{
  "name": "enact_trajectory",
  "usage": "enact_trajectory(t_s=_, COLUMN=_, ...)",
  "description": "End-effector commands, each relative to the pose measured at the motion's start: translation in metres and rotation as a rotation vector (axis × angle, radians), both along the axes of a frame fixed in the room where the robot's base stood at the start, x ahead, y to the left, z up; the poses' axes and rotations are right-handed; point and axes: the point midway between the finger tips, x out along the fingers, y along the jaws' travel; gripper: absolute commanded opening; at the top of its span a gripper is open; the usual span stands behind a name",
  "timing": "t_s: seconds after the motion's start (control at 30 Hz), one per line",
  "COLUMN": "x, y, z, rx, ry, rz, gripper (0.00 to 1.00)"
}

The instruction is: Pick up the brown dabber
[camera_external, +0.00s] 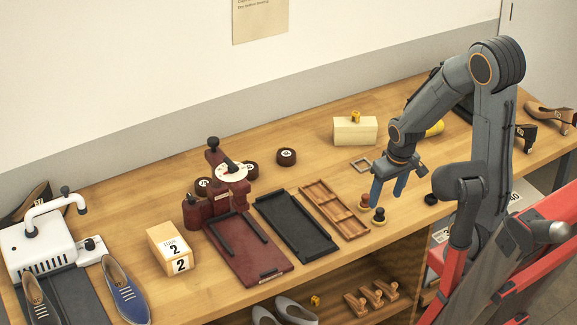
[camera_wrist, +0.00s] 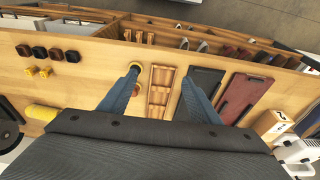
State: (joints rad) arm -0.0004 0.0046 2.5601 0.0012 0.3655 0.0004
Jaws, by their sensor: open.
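The brown dabber (camera_external: 364,202) stands on the bench, just right of the wooden divided tray. A black dabber (camera_external: 379,216) stands close beside it, nearer the bench's front edge. My gripper (camera_external: 387,199) is open and empty, with its blue fingers pointing down just right of and above the dabbers. In the wrist view the gripper (camera_wrist: 160,75) is spread wide. The brown dabber (camera_wrist: 137,89) is partly hidden beside the left finger there. The black dabber (camera_wrist: 136,66) is at that finger's tip, also partly covered.
The wooden tray (camera_external: 350,228) and a black tray (camera_external: 298,251) lie left of the dabbers. A dark red press (camera_external: 235,180) stands further left. A cream block (camera_external: 355,142) and a small square frame (camera_external: 361,165) are behind. A yellow cylinder (camera_external: 435,129) lies behind my arm.

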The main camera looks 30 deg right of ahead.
Motion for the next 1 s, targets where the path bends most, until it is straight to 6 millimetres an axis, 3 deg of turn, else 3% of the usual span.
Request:
enact_trajectory(t_s=0.2, x=0.002, y=0.000, z=-0.001, rx=0.001, ry=0.001, rz=-0.004, gripper=0.57)
enact_trajectory(t_s=0.3, x=0.013, y=-0.003, z=-0.008, rx=0.007, ry=0.011, rz=-0.042, gripper=0.57)
enact_trajectory(t_s=0.37, x=0.026, y=-0.007, z=-0.017, rx=0.014, ry=0.024, rz=-0.091, gripper=0.57)
enact_trajectory(t_s=0.7, x=0.133, y=-0.049, z=-0.081, rx=0.069, ry=0.144, rz=-0.554, gripper=0.57)
enact_trajectory(t_s=0.8, x=0.154, y=-0.061, z=-0.093, rx=0.077, ry=0.170, rz=-0.661, gripper=0.57)
enact_trajectory(t_s=1.0, x=0.173, y=-0.072, z=-0.104, rx=0.082, ry=0.198, rz=-0.773, gripper=0.57)
